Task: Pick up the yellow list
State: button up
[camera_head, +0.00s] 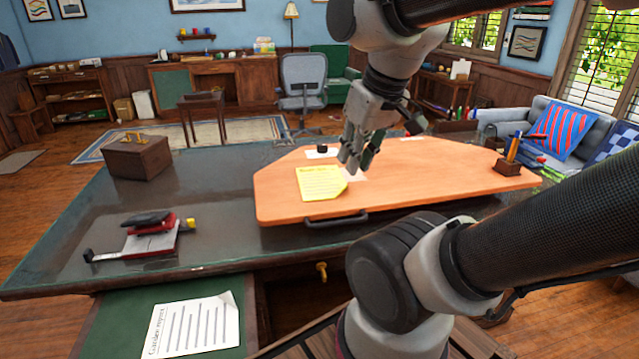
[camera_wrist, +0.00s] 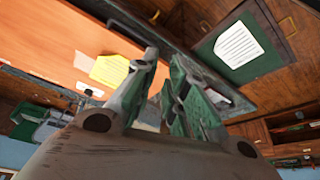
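The yellow list (camera_head: 318,185), a yellow sheet with lines of writing, lies flat on the orange-brown board on the desk. It also shows in the wrist view (camera_wrist: 109,69), left of my fingers. My gripper (camera_head: 357,166) hangs above the board, just right of the list and apart from it. In the wrist view its fingers (camera_wrist: 166,58) are partly spread, with a narrow empty gap between the tips. A white paper beside the list is partly hidden behind the gripper.
The board (camera_head: 420,197) has a dark handle (camera_head: 337,219) at its front edge. A pen holder (camera_head: 508,165) stands at its right end. A wooden box (camera_head: 138,158) and a red-and-grey device (camera_head: 152,238) are on the desk's left. A white sheet (camera_head: 192,325) lies on a lower green surface.

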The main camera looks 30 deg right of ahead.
jog(key=shift+c, duration=0.4)
jog(key=shift+d, duration=0.1)
jog(key=shift+c, duration=0.3)
jog(key=w+d+f+m+y, duration=0.1)
jog(key=w+d+f+m, duration=0.3)
jog(key=w+d+f, duration=0.1)
jog(key=w+d+f+m, duration=0.4)
jog(key=w+d+f, duration=0.1)
jog(key=f, duration=0.1)
jog(key=w+d+f+m+y, duration=0.1)
jog(key=w+d+f+m, duration=0.3)
jog(key=w+d+f, duration=0.1)
jog(key=shift+d+f+m+g+y, duration=0.15)
jog(key=shift+d+m+g+y, duration=0.15)
jog(key=shift+d+g, duration=0.15)
jog(key=w, duration=0.2)
jog(key=w+d+r+t, duration=0.1)
jog(key=shift+m, duration=0.3)
jog(key=shift+w+t, duration=0.15)
jog(key=shift+t, duration=0.1)
jog(key=shift+h, duration=0.4)
jog(key=x, duration=0.7)
jog(key=shift+w+f, duration=0.1)
jog(key=shift+f, duration=0.1)
grip_shut()
